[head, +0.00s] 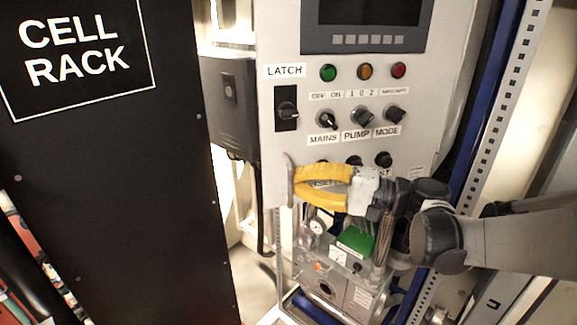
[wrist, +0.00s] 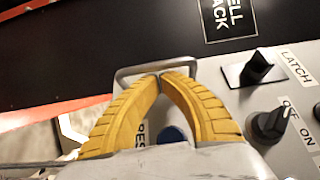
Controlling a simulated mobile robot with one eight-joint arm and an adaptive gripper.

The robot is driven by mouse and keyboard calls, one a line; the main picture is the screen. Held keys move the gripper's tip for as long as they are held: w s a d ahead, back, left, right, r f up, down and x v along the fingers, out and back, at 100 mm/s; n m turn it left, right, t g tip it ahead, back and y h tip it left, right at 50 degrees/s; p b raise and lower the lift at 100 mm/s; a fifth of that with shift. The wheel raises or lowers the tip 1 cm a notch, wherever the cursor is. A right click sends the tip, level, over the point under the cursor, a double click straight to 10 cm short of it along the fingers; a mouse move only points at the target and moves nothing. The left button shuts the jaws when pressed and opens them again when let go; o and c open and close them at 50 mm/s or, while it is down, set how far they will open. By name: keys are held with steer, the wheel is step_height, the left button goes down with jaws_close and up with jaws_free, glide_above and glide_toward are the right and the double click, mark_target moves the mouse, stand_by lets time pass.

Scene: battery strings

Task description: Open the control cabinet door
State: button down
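The control cabinet door (head: 275,150) is a light grey panel carrying a screen, lamps and knobs. Its black latch knob (head: 288,110) sits on a dark plate under the LATCH label, with the lever lying roughly sideways. The latch also shows in the wrist view (wrist: 256,68). A metal bar handle (head: 290,178) stands at the door's lower left edge; in the wrist view it is a loop (wrist: 128,74). My gripper (head: 298,184) has its yellow fingers drawn together at the tips on the handle bar. The tips hide the exact contact. The door looks shut or nearly so.
A black CELL RACK panel (head: 100,190) stands close to the left of the door. A dark box (head: 228,105) is between them. Below the door are pump equipment with a green part (head: 355,242) and a gauge. A blue post (head: 490,90) runs along the right.

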steer(key=s+d, duration=0.4)
steer(key=s, duration=0.3)
steer(key=shift+s+d, duration=0.15)
steer(key=shift+s, duration=0.15)
steer(key=shift+r, duration=0.1)
